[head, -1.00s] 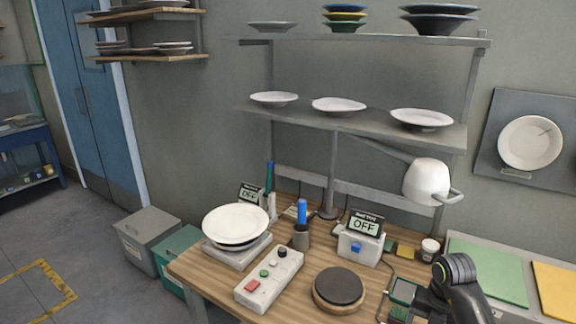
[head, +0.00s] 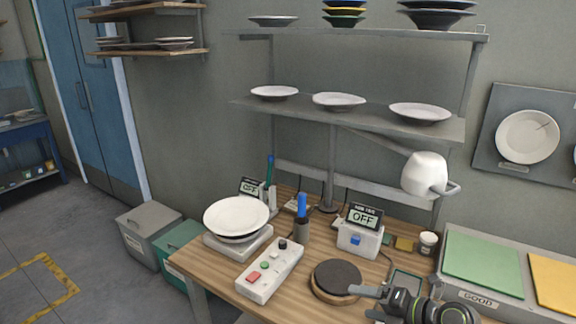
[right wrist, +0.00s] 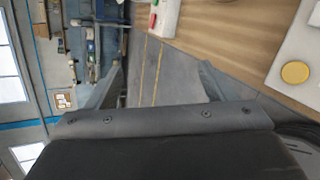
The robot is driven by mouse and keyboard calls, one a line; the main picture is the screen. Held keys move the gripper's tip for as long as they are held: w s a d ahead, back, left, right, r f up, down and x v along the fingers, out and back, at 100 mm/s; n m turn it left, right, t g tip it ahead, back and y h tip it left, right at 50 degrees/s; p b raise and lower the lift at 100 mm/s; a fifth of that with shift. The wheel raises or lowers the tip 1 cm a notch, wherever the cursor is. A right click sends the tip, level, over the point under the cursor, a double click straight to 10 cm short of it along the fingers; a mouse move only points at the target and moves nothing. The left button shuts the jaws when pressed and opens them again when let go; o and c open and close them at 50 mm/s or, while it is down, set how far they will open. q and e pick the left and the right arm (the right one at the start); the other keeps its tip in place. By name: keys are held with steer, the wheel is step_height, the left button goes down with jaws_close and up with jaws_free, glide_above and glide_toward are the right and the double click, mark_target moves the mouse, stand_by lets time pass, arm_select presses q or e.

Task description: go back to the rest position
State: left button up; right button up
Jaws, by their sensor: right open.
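My right gripper (head: 364,302) points left over the front right of the wooden workbench (head: 225,284), beside the dark round pad (head: 338,279). It is open, and nothing shows between its fingers in the right wrist view (right wrist: 158,82). My left gripper is not in view. A white plate (head: 236,216) sits on a dark holder on the grey scale-like base (head: 238,244) at the bench's left. The white dryer (head: 425,172) hangs from an arm at the right of the shelf rack.
A control box (head: 270,272) with coloured buttons and a small box with an OFF display (head: 361,238) stand on the bench. A green pad (head: 482,261) and a yellow pad lie at the right. White plates (head: 338,101) stand on the rack shelf above. Floor at left is clear.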

steer(key=s+d+r+m+t+h, duration=0.2)
steer(key=d+r+m+t, duration=0.1)
steer(key=r+m+t, duration=0.35)
steer(key=s+d+r+m+t+h, duration=0.1)
steer(key=s+d+r+m+t, duration=0.1)
steer(key=d+r+m+t, duration=0.35)
steer(key=s+d+f+m+g+h, duration=0.6)
steer(key=s+d+f+m+h, duration=0.4)
steer(key=m+h, duration=0.6)
steer(key=s+a+f+m+g+y, duration=0.2)
steer(key=s+a+f+g+y, duration=0.25)
steer(key=s, duration=0.45)
steer(key=s+a+f+m+g+y, duration=0.25)
steer(key=s+f+g, duration=0.35)
steer(key=s+f, duration=0.3)
step_height(320, 180, down, 27)
steer(key=d+g+b, duration=0.1)
steer(key=d+b, duration=0.1)
steer(key=b, duration=0.2)
steer(key=s+a+f+g+y+b, duration=0.1)
steer(key=s+f+b, duration=0.2)
steer(key=s+f, duration=1.2)
step_height(320, 180, down, 4)
steer(key=shift+s+f, duration=0.1)
steer(key=shift+s, duration=0.25)
